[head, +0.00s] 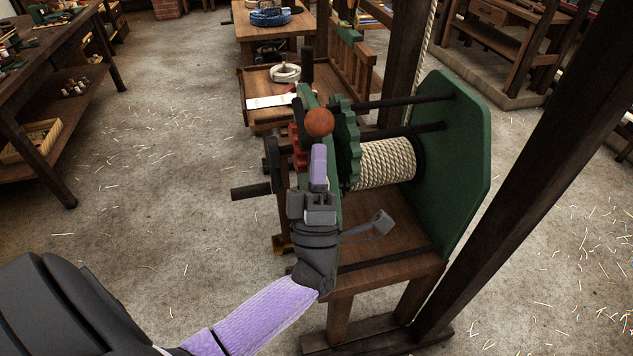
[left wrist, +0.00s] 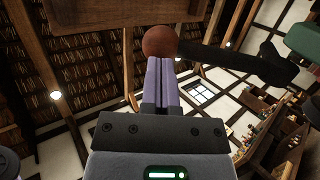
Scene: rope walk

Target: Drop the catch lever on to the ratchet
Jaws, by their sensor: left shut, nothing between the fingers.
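The catch lever shows in the left wrist view as a dark arm (left wrist: 240,62) running right from a round red-brown knob (left wrist: 160,41). In the head view the knob (head: 319,122) stands at the near side of the winch, in front of a green toothed wheel (head: 346,145) that looks like the ratchet. Most of the lever is hidden there, and I cannot tell whether it touches the teeth. My left gripper (head: 318,150) is shut and empty, its lavender fingertips right at the knob; I cannot tell whether they touch it. My right gripper is out of view.
The winch has green side plates (head: 462,150), a rope drum (head: 384,163), a small red gear (head: 297,150) and a dark crank handle (head: 251,191) at left. A dark wooden post (head: 530,150) slants past on the right.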

